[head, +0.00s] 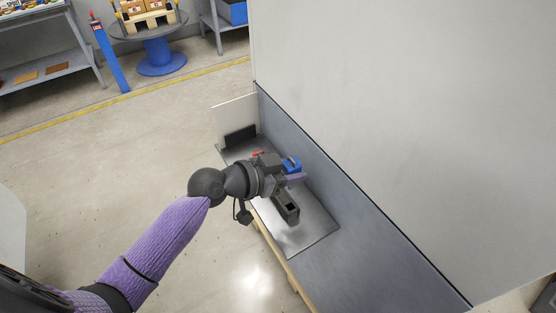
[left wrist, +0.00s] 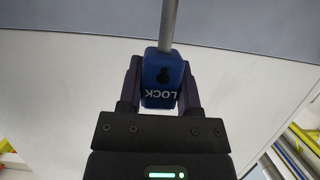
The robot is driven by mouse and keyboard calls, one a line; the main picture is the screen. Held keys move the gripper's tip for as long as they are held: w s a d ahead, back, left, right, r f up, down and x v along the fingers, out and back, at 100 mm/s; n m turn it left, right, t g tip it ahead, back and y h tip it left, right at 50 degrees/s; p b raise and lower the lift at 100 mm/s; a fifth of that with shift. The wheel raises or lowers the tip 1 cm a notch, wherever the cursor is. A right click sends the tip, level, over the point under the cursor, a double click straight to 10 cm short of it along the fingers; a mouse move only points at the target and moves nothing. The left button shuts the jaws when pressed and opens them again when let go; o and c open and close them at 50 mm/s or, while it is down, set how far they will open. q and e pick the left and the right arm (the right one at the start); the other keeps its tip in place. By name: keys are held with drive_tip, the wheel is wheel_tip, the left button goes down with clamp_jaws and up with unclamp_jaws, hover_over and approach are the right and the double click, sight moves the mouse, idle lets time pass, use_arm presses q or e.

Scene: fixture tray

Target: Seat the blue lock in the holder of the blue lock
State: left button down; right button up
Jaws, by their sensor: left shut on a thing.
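The blue lock (head: 292,164) is between the fingers of my left gripper (head: 293,174), which is shut on it. In the left wrist view the blue lock (left wrist: 162,72) shows its dark keyhole and upside-down white "LOCK" lettering, with its metal shackle pointing up and away from the gripper. A dark grey holder (head: 287,209) with a square opening stands on the metal tray (head: 316,233), just in front of the gripper and apart from the lock. I cannot tell from its look whether it is the blue lock's holder. My right gripper is not in view.
A small red thing (head: 258,154) is partly hidden behind my gripper. A dark block (head: 240,137) stands by a white upright panel (head: 233,114) at the tray's far end. A tall grey wall (head: 400,120) rises to the right. The tray's near end is clear.

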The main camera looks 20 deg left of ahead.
sight(291, 188)
use_arm(q)
drive_tip(key=shift+w+d+r, duration=0.1)
drive_tip(key=shift+w+d, duration=0.05)
drive_tip(key=shift+d, duration=0.05)
drive_tip(key=shift+f, duration=0.2)
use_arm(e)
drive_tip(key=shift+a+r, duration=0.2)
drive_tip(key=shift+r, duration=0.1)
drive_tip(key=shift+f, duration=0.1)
use_arm(q)
drive_tip(key=shift+a+f+b, duration=0.1)
drive_tip(key=shift+f+b, duration=0.1)
drive_tip(key=shift+b, duration=0.15)
wheel_tip(291, 188, down, 5)
drive_tip(key=b, duration=0.4)
drive_tip(key=shift+r+b, duration=0.1)
drive_tip(key=shift+b, duration=0.25)
drive_tip(key=shift+f+b, duration=0.35)
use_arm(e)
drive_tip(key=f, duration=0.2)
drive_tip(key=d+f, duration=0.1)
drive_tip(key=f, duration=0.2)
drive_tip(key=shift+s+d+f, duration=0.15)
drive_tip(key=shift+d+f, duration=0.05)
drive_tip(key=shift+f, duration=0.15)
use_arm(q)
drive_tip(key=shift+r, duration=0.1)
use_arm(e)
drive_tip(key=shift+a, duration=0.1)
